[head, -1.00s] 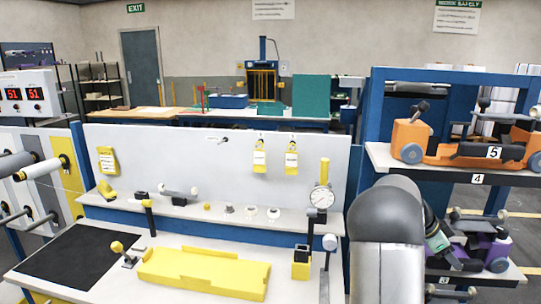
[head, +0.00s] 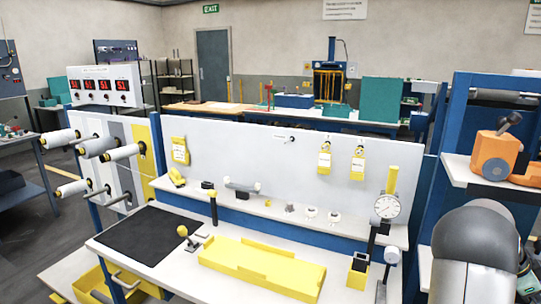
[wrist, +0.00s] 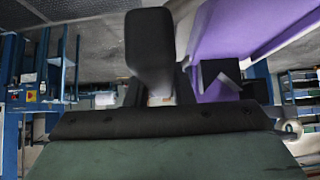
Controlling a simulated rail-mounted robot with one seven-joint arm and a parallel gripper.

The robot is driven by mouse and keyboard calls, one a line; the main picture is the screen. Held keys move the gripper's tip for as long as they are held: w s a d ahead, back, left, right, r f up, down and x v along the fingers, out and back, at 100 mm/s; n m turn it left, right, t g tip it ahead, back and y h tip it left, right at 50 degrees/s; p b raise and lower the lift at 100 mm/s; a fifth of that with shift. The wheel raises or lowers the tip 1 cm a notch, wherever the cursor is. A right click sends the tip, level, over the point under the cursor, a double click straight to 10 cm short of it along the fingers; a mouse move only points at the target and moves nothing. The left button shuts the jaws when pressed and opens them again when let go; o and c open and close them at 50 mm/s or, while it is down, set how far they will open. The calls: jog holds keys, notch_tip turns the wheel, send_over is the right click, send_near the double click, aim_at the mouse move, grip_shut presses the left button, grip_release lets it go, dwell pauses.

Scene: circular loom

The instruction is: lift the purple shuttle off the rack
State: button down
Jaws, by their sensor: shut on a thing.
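The purple shuttle (wrist: 225,50) shows in the wrist view as a large purple body at the upper right, close to my gripper and with dark parts beside it. My gripper (wrist: 158,95) is shut on the shuttle. A black block in the middle of that view hides most of the contact, so the exact grip point is unclear. In the head view my arm fills the lower right corner, and the purple shuttle is not visible there. Whether the shuttle touches the rack cannot be told from these frames.
In the head view, the blue rack (head: 428,200) stands at the right, with an orange shuttle (head: 494,155) on its upper shelf. A workbench to its left carries a yellow tray (head: 262,264), a dial gauge (head: 387,207) and a black mat (head: 150,241).

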jog(key=shift+r, duration=0.8)
jog(key=shift+r, duration=1.55)
jog(key=shift+s+a+f+b, duration=0.1)
jog(key=shift+s+a+b, duration=0.15)
jog(key=shift+s+b, duration=0.4)
jog(key=s+a+r+b, duration=0.1)
jog(key=s+a+b, duration=0.2)
jog(key=s+b, duration=0.2)
jog(key=s+a+r+b, duration=0.1)
jog(key=s+a+b, duration=0.2)
jog(key=s, duration=0.6)
jog(key=shift+a+b, duration=0.3)
jog(key=shift+b, duration=0.6)
